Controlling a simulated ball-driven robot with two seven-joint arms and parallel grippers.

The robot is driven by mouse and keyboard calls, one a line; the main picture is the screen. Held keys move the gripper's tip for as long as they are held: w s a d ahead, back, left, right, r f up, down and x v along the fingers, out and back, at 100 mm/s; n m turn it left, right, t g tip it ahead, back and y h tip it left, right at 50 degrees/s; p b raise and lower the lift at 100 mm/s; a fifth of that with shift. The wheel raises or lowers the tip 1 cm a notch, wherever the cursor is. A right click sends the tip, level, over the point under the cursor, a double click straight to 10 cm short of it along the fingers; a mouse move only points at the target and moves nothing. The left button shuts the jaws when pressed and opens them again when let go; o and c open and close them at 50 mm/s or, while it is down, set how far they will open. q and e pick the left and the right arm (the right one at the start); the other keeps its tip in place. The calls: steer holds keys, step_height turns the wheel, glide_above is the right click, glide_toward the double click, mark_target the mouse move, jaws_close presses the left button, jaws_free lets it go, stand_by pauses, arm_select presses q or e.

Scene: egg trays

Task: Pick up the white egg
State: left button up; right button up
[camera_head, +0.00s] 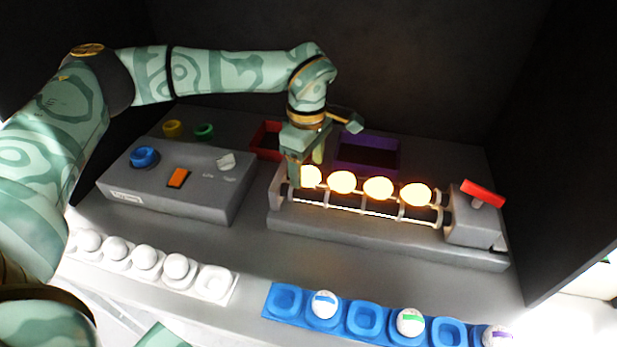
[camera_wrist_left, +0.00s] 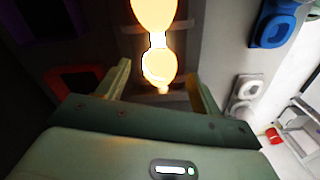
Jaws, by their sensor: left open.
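Several glowing eggs lie in a row on the lit rollers (camera_head: 350,209) in the head view. The leftmost egg (camera_head: 311,176) is at my left gripper (camera_head: 306,172), which reaches down over that end of the row. In the left wrist view, the left gripper (camera_wrist_left: 160,88) is open, with its fingers apart on either side of a glowing egg (camera_wrist_left: 158,65). I cannot tell whether either finger touches it. The backlight turns these eggs yellow-orange, so their own colour is hard to tell. My right gripper is not in view.
A blue tray (camera_head: 365,318) at front holds banded white eggs between empty cups. A red lever (camera_head: 482,193), a control box (camera_head: 180,185), a red bin (camera_head: 267,140) and a purple bin (camera_head: 369,153) stand around.

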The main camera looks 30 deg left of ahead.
arm_select(q)
steer(key=shift+f, duration=0.9)
steer(key=shift+r, duration=0.1)
steer(key=shift+c, duration=0.7)
steer(key=c, duration=0.6)
steer(key=shift+r, duration=0.1)
steer(key=shift+r, duration=0.25)
step_height(320, 180, up, 3)
steer(key=shift+w+f+p, duration=0.1)
steer(key=shift+f+p, duration=0.05)
steer(key=shift+p, duration=0.45)
steer(key=s+d+r+p, duration=0.1)
steer(key=s+d+r, duration=0.4)
steer(key=s+r, duration=0.1)
steer(key=s, duration=0.1)
steer(key=s+d+r+p, duration=0.1)
steer(key=s+d+r, duration=0.2)
steer(key=s, duration=0.1)
steer(key=shift+s+d+r+p, duration=0.15)
steer(key=shift+d+r+p, duration=0.15)
steer(key=shift+r, duration=0.05)
